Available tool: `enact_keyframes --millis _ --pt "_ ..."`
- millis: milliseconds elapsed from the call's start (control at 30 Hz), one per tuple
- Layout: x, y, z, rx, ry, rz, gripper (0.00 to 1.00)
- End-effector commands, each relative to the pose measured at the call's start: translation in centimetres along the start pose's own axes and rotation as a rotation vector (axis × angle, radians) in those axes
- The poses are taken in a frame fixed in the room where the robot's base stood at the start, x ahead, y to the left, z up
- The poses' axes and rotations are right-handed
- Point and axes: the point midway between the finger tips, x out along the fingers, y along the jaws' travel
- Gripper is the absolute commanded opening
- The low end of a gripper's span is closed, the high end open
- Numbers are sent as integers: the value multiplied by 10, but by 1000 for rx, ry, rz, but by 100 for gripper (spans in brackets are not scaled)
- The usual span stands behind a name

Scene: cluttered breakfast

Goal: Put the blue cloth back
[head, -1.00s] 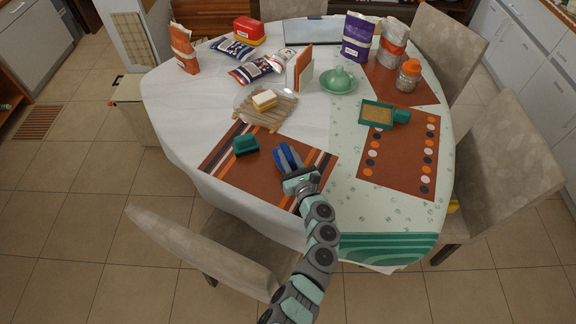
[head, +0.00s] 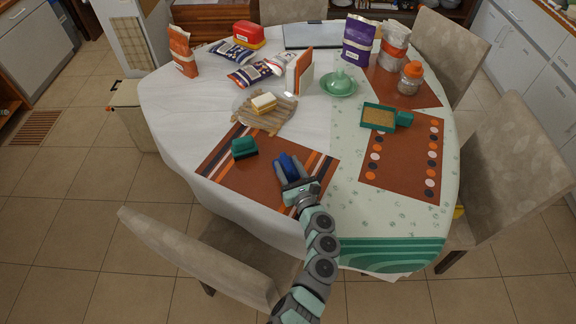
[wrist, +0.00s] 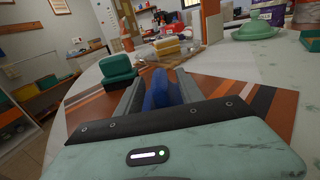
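The blue cloth (head: 289,167) is a small folded bundle on or just above the striped brown placemat (head: 232,175) at the table's near side. My gripper (head: 292,168) is low over this placemat, its grey fingers spread on either side of the cloth. In the wrist view the cloth (wrist: 161,91) stands between the two fingers, which look apart rather than pressed together. The fingers partly hide the cloth, and I cannot tell whether either one touches it.
A dark green block-like object (head: 244,148) lies left of my gripper. Behind are a butter dish on a wooden board (head: 283,112), a green-edged tray (head: 378,117) and a light green dish (head: 338,84). Bags and a jar (head: 411,78) stand farther back.

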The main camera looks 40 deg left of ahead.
Motion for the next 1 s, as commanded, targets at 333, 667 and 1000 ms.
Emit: enact_keyframes --millis 333,667,1000 --pt "-5 0 5 -1 -1 -1 45" --pt "-69 -1 5 3 1 -6 45" --pt "-117 0 4 1 0 0 45"
